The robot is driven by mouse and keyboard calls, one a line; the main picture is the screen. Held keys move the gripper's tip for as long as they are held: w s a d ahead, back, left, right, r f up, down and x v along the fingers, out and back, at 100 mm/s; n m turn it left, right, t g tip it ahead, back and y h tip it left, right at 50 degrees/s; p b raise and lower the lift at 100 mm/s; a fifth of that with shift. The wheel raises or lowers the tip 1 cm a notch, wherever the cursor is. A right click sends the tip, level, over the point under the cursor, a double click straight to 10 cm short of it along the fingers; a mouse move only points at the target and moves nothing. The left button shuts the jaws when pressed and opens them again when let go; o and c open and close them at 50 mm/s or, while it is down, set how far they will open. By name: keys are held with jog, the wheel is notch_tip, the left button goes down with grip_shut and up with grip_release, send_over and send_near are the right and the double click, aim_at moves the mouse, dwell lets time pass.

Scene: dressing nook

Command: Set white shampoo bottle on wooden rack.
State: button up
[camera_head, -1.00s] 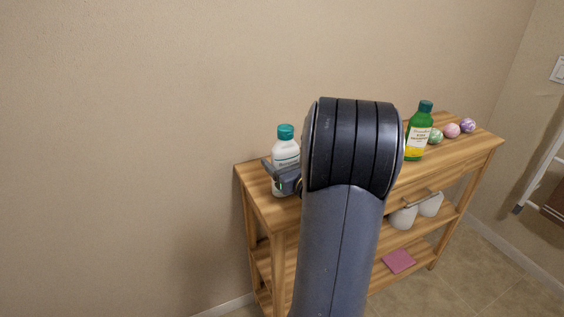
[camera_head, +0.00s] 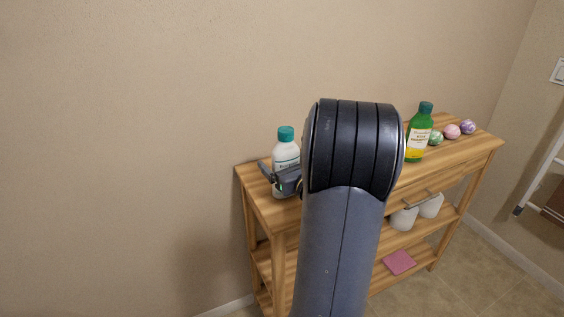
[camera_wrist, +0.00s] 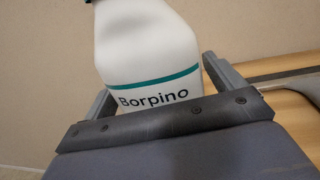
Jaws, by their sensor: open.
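The white shampoo bottle (camera_head: 286,152) with a teal cap stands upright on the left end of the wooden rack's top (camera_head: 255,181). In the wrist view the bottle (camera_wrist: 148,48) fills the upper middle, with a teal stripe and dark lettering; its top is cut off. My gripper (camera_head: 277,174) is at the bottle's lower half. It is open, with one finger on each side of the bottle (camera_wrist: 160,92). The bottle's base is partly hidden by my gripper.
A green bottle (camera_head: 418,135) and several marbled balls (camera_head: 452,131) stand farther right on the rack's top. White containers (camera_head: 404,218) and a pink cloth-like square (camera_head: 399,262) are on lower shelves. My arm hides the middle of the rack. A wall runs behind it.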

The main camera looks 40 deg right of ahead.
jog(key=s, duration=0.3)
jog(key=s+a, duration=0.1)
jog(key=s, duration=0.6)
jog(key=shift+s+a+b, duration=0.15)
jog(key=shift+s+b, duration=0.25)
jog(key=shift+s+a, duration=0.1)
jog(key=shift+s, duration=0.45)
jog(key=shift+c, duration=0.4)
